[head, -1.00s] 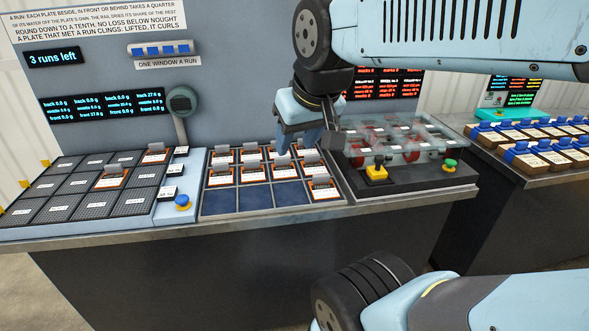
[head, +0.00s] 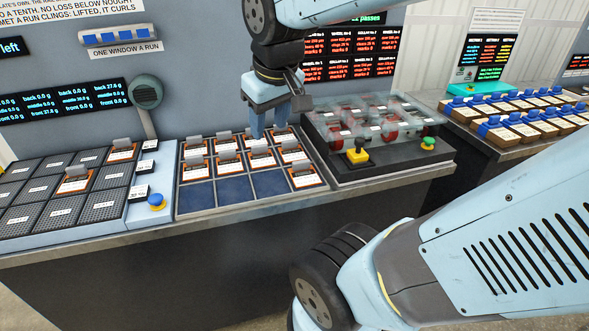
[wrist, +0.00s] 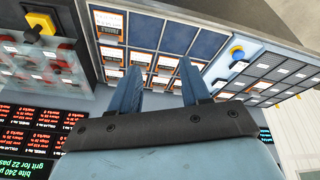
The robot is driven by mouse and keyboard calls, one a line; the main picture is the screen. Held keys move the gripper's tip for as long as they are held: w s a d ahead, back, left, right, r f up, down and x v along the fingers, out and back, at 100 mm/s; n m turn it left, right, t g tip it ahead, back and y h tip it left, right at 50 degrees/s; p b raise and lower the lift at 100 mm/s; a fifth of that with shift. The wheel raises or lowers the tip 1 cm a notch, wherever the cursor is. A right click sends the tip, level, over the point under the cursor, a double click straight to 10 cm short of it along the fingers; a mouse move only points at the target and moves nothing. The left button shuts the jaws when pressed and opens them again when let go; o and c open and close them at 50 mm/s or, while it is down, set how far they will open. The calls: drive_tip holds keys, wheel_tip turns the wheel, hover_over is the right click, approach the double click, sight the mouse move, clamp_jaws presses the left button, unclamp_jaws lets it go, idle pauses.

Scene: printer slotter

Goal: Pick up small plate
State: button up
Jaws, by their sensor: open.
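Several small plates with orange edges, white labels and grey upright tabs stand in the dark blue grid tray (head: 200,197). One small plate (head: 305,177) sits alone in the front right cell; others, such as this one (head: 262,160), fill the two back rows. Another plate (head: 75,183) lies on the dark mesh grid at the left. My gripper (head: 270,132) is open and empty, fingers pointing down above the back rows of the tray. In the wrist view my gripper (wrist: 160,80) shows its two fingers apart, with the labelled plates beyond and between them.
A machine with a clear cover, red wheels and a yellow lever (head: 357,155) stands right of the tray. A blue button (head: 156,201) stands on the left, a green knob (head: 428,143) on the right. A separate bench (head: 520,142) holds several blue-topped blocks. The tray's front left cells are empty.

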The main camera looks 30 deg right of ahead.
drive_tip(key=w+d+f+n+g+h, duration=0.4)
drive_tip(key=w+f+n+g+h, duration=0.15)
drive_tip(key=w+f, duration=0.5)
drive_tip(key=n+g+h, duration=0.2)
drive_tip(key=n+h, duration=0.4)
drive_tip(key=n, duration=0.1)
approach(296, 162)
drive_tip(key=shift+s+a+r, duration=0.1)
drive_tip(key=shift+a+r, duration=0.15)
drive_tip(key=shift+a, duration=0.3)
drive_tip(key=shift+s+a+r, duration=0.1)
drive_tip(key=shift+a+r, duration=0.15)
drive_tip(key=shift+a, duration=0.25)
drive_tip(key=shift+w+f+n+h, duration=0.35)
drive_tip(key=shift+w+h, duration=0.1)
drive_tip(key=shift+w, duration=0.15)
drive_tip(key=x, duration=0.8)
drive_tip(key=shift+d+f, duration=0.1)
drive_tip(key=shift+d, duration=0.15)
drive_tip(key=shift+s+x, duration=0.2)
drive_tip(key=shift+x, duration=2.5)
drive_tip(key=shift+a, duration=0.1)
drive_tip(key=shift+c, duration=0.4)
clamp_jaws()
